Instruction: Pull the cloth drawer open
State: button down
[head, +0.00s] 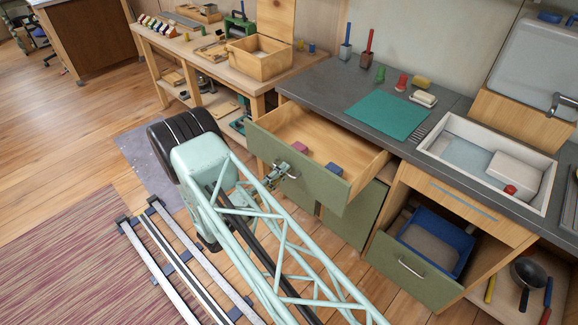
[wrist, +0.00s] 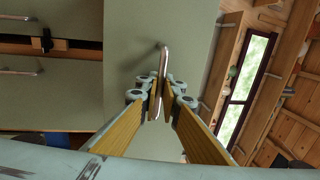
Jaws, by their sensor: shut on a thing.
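The green-fronted drawer (head: 322,187) under the grey worktop stands pulled out, with its wooden inside showing. A small pink item (head: 300,148) and a small blue item (head: 334,169) lie in it; they may be folded cloths, too small to tell. My gripper (head: 277,174) is at the drawer's front, shut on its metal handle (head: 292,172). In the wrist view, my gripper's fingertips (wrist: 160,95) close around the handle (wrist: 164,62), with the green drawer front (wrist: 130,45) behind. My arm hides part of the floor and cabinet below.
A lower green drawer (head: 412,273) with a blue bin (head: 457,249) also stands open at the right. A sink (head: 487,160) and a teal mat (head: 388,116) are on the worktop. A workbench (head: 200,62) stands to the left. Rails (head: 170,255) lie on the floor.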

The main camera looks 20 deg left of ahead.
jog(key=shift+s+a, duration=0.1)
jog(key=shift+s, duration=0.1)
jog(key=c, duration=3.1)
grip_release()
jog(key=shift+c, duration=0.2)
jog(key=shift+s, duration=0.1)
jog(key=v, duration=1.2)
